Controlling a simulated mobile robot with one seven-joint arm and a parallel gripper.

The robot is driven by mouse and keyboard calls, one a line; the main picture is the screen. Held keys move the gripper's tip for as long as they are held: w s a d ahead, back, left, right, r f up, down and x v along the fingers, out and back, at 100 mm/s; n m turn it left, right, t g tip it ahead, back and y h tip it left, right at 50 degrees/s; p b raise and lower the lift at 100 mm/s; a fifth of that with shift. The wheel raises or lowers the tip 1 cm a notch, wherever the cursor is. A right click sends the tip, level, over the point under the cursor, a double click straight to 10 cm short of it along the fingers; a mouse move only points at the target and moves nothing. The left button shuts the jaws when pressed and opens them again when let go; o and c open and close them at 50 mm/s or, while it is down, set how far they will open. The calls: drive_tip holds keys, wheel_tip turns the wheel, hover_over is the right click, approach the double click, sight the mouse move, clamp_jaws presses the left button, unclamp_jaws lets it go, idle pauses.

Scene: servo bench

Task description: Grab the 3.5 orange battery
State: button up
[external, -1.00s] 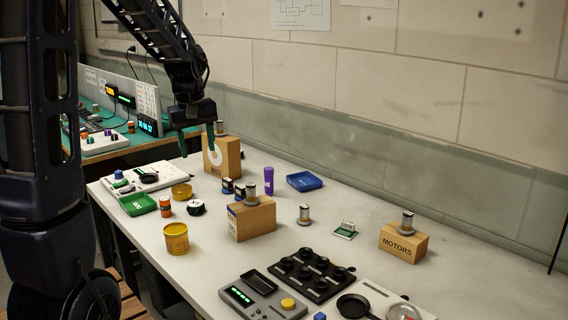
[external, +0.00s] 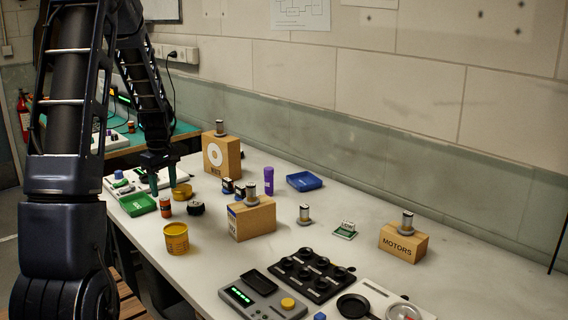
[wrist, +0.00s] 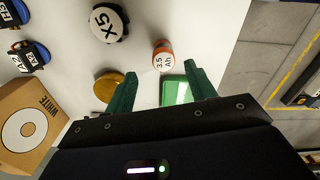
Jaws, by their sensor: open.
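The orange battery (external: 165,207) stands upright on the white bench, between the green tray and a black round part. In the wrist view the orange battery (wrist: 163,58) shows its white top marked "3.5 Ah", beyond the fingertips and between their lines. My gripper (external: 163,193) is open and empty, with its green fingers pointing down, above and just behind the battery near the green tray. In the wrist view my gripper (wrist: 157,83) has its two fingers wide apart, and neither touches the battery.
A green tray (external: 139,212) and a yellow dish (external: 182,197) lie close to the fingers. A "WHITE" carton (wrist: 17,108) stands left in the wrist view.

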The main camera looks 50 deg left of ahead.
sight(165, 198)
drive_tip(key=shift+s+d+f, duration=0.1)
drive_tip(key=shift+s+f, duration=0.05)
drive_tip(key=shift+f, duration=1.6)
drive_tip(key=shift+s+d+f, duration=0.1)
drive_tip(key=shift+f, duration=1.6)
drive_tip(key=c, duration=1.1)
drive_tip(key=shift+r, duration=0.1)
